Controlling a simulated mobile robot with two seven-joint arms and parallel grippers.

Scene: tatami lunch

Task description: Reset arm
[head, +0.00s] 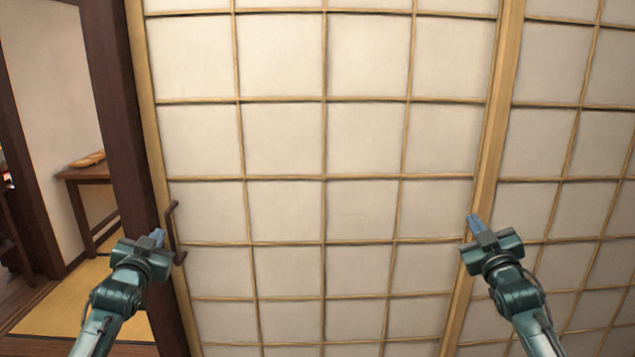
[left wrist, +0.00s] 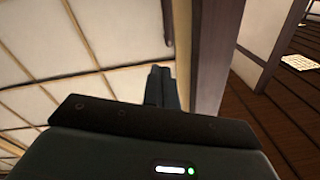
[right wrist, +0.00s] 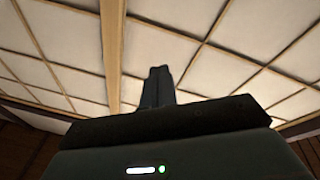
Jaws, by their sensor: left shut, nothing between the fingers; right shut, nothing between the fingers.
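My left gripper (head: 157,236) is shut and empty, just left of a dark door handle (head: 172,232) in the head view. Its shut fingers also show in the left wrist view (left wrist: 161,74), with the dark handle (left wrist: 168,22) beyond them. I cannot tell whether the fingers touch anything. My right gripper (head: 474,222) is shut and empty, in front of the wooden frame post on the right of the panel. Its fingers show pressed together in the right wrist view (right wrist: 158,74). Both arms reach up from the bottom of the head view.
A paper-and-lattice sliding panel (head: 285,140) fills the middle, with another panel (head: 600,150) at right. A dark wooden post (head: 120,110) stands at left. Past it is an opening with tatami floor (head: 60,305) and a small wooden table (head: 85,174).

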